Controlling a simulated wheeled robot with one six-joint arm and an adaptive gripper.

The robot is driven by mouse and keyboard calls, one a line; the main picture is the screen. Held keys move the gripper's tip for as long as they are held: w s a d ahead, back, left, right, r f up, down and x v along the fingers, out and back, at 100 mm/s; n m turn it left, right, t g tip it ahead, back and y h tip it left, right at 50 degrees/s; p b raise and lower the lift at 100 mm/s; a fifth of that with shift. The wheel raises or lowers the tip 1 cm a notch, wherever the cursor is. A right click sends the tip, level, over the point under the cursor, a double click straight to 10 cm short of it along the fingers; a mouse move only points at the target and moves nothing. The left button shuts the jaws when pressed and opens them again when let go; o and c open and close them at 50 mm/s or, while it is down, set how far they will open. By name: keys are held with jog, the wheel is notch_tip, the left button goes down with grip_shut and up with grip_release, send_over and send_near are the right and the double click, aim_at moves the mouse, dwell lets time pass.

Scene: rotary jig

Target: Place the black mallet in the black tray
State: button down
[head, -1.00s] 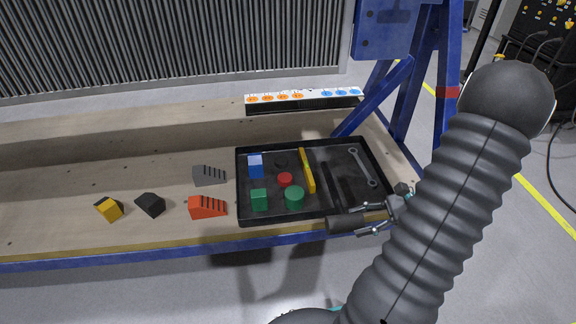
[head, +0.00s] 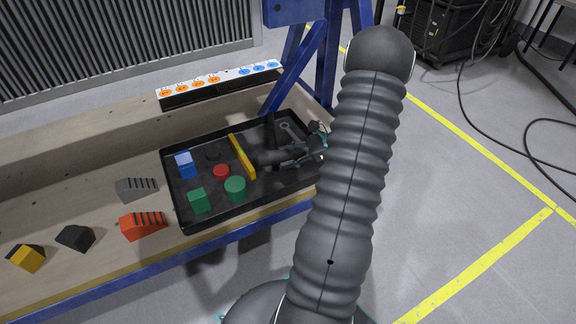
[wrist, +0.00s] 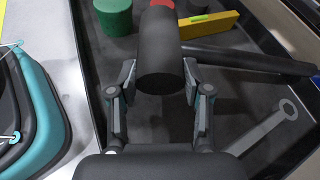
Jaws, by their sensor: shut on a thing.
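The black mallet (head: 263,157) is in my gripper (head: 292,154), over the right part of the black tray (head: 176,203). In the wrist view the mallet's thick cylindrical head (wrist: 160,60) sits between the two fingers of my gripper (wrist: 159,78), which are shut on it. Its thin handle runs off to the right, over the tray floor. In the head view the head appears close to the yellow bar (head: 242,156). I cannot tell how far the mallet is above the tray floor. My arm hides the tray's right end.
In the tray are a blue block (head: 185,165), a green block (head: 199,200), a green cylinder (head: 235,188), a red cylinder (head: 221,171) and a wrench (wrist: 262,127). Orange (head: 143,225), grey (head: 136,189), black (head: 75,238) and yellow (head: 26,257) pieces lie left on the bench.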

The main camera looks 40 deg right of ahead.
aim_at(288, 171)
jog(key=shift+w+d+f, duration=0.2)
jog(key=shift+w+f, duration=0.1)
jog(key=shift+w, duration=0.15)
jog(key=shift+f+b, duration=0.45)
jog(key=shift+f, duration=1.5)
jog(key=c, duration=0.5)
grip_release()
jog(key=shift+f, duration=0.1)
